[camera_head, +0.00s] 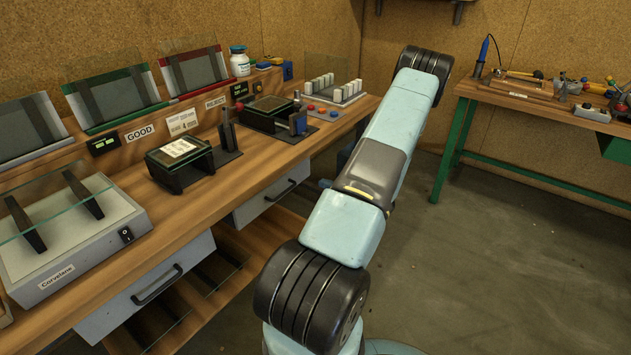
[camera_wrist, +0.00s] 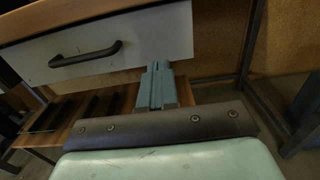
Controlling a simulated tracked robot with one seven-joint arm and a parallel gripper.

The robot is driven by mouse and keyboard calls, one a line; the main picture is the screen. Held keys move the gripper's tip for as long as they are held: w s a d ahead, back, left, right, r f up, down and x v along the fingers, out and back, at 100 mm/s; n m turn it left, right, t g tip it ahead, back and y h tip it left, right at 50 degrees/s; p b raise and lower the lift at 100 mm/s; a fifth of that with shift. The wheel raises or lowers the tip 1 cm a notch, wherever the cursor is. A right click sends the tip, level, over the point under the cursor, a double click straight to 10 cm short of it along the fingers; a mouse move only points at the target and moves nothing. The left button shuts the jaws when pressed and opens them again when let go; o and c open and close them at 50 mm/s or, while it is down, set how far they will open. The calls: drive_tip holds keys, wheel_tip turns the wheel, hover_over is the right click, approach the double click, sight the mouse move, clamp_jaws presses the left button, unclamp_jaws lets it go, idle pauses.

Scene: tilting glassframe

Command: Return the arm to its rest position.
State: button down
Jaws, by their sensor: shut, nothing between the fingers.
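My arm shows in the head view, rising from the bottom middle toward the back and bending at a black joint near the top. I cannot tell the exact gap between fingertips and drawer.
The wooden workbench (camera_head: 262,165) runs along the left, holding a light box (camera_head: 68,240), glass-plate racks and small fixtures. A green-legged bench (camera_head: 550,100) stands at the right. The floor (camera_head: 490,270) between is clear.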

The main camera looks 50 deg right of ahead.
drive_tip(key=shift+s+d, duration=0.15)
drive_tip(key=shift+s, duration=1.2)
drive_tip(key=shift+s+d, duration=0.15)
drive_tip(key=shift+s, duration=1.2)
drive_tip(key=w+a+r+n+g+y, duration=0.35)
drive_tip(key=a+r+n, duration=0.25)
drive_tip(key=a+r, duration=0.25)
drive_tip(key=w+a+r+n+g+y, duration=0.25)
drive_tip(key=a+r+n+g, duration=0.35)
drive_tip(key=a, duration=0.3)
drive_tip(key=w+a+r+n+g+y, duration=0.3)
drive_tip(key=w+a+r+n, duration=0.15)
drive_tip(key=a+r, duration=0.4)
drive_tip(key=s+a+r+n+g+h, duration=0.25)
drive_tip(key=a+r+n, duration=0.2)
drive_tip(key=a, duration=0.25)
drive_tip(key=s+a+r+n+g+h, duration=0.25)
drive_tip(key=s+a+r+n, duration=0.2)
drive_tip(key=a, duration=0.25)
drive_tip(key=s+a+r+n+t+h, duration=0.5)
drive_tip(key=s+a+r+n, duration=0.1)
drive_tip(key=s+r+n, duration=0.3)
drive_tip(key=shift+s+r+h, duration=0.25)
drive_tip(key=shift+s+h, duration=0.15)
drive_tip(key=shift+s, duration=0.45)
